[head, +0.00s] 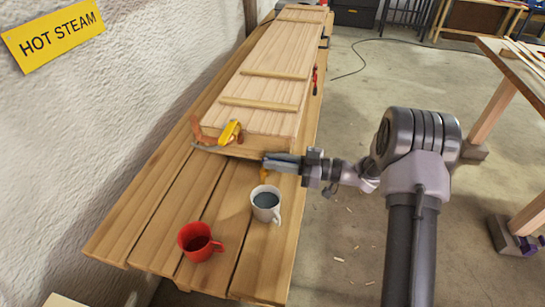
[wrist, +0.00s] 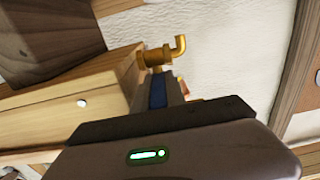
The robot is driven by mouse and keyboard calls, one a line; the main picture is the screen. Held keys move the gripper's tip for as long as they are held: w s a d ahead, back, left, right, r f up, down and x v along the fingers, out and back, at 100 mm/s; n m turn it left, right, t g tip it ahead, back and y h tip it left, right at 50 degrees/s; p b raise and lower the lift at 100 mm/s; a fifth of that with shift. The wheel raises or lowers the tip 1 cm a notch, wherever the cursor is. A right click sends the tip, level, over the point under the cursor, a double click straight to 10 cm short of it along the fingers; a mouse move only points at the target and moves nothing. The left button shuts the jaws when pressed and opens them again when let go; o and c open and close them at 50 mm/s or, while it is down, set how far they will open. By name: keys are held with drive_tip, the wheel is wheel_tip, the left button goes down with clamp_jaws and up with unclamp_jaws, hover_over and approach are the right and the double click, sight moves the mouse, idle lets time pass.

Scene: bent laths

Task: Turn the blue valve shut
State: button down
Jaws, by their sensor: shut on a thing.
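The blue valve (wrist: 158,94) shows in the wrist view as a short blue strip at my gripper's fingers, beside a brass spout (wrist: 164,53) on the end of the wooden box. My gripper (head: 272,161) is shut on it, at the near right end of the long wooden box (head: 262,75) in the head view. My fingers hide the valve there. A small brass-coloured part (head: 264,174) hangs just below my fingers. How far the valve is turned cannot be told.
A white mug (head: 266,205) of dark liquid stands on the bench (head: 190,232) just below my gripper, and a red mug (head: 197,242) stands to its left. A yellow-handled tool (head: 230,131) and grey hose (head: 210,148) are at the box's left corner.

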idle(0.3)
drive_tip(key=c, duration=1.4)
unclamp_jaws()
drive_tip(key=shift+a, duration=0.1)
drive_tip(key=shift+o, duration=0.2)
